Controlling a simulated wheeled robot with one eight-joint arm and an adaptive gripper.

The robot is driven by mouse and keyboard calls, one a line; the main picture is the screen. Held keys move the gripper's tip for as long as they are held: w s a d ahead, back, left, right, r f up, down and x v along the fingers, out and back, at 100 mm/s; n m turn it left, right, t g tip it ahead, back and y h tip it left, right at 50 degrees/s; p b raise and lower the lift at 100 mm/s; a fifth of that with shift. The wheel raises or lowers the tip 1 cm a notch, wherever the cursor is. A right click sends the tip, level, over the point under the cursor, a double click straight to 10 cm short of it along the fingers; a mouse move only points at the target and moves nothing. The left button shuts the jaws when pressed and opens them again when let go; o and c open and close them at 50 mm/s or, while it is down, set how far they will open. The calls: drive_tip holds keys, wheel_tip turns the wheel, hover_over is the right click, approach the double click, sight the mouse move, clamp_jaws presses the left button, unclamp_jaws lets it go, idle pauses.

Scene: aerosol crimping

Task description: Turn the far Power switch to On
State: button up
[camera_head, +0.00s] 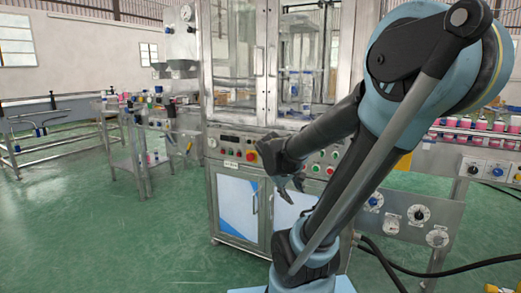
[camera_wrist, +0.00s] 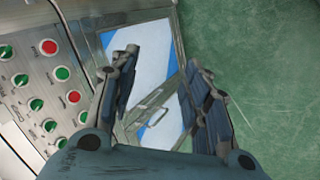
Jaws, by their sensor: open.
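The crimping machine's control panel shows in the head view (camera_head: 232,147), with a red button (camera_head: 250,155) and small knobs, partly hidden behind my arm. In the wrist view the panel (camera_wrist: 22,68) runs along the left side, with several green knobs and red buttons. The labels are too small to read, so I cannot tell which control is the far Power switch or how it is set. My gripper (camera_head: 291,188) is open and empty, in front of the cabinet below the panel. In the wrist view my gripper (camera_wrist: 161,60) is apart from the panel, right of it.
A white and blue cabinet door (camera_head: 237,207) with a metal handle is below the panel. A second panel with dials (camera_head: 419,214) stands at right, with black cables on the floor. A metal workbench (camera_head: 140,150) is at left. The green floor at front left is clear.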

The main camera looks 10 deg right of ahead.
drive_tip(key=w+a+r+n+t+h, duration=0.2)
drive_tip(key=w+n, duration=0.1)
drive_tip(key=w, duration=0.6)
drive_tip(key=w+a+r+n+t+h, duration=0.2)
drive_tip(key=w+r+n+t, duration=0.1)
drive_tip(key=w, duration=0.6)
drive_tip(key=w+a+n+t+h, duration=0.1)
drive_tip(key=w+a+n+t, duration=0.45)
drive_tip(key=w+a, duration=0.55)
drive_tip(key=x, duration=1.6)
drive_tip(key=shift+r, duration=0.25)
drive_tip(key=shift+c, duration=0.5)
clamp_jaws()
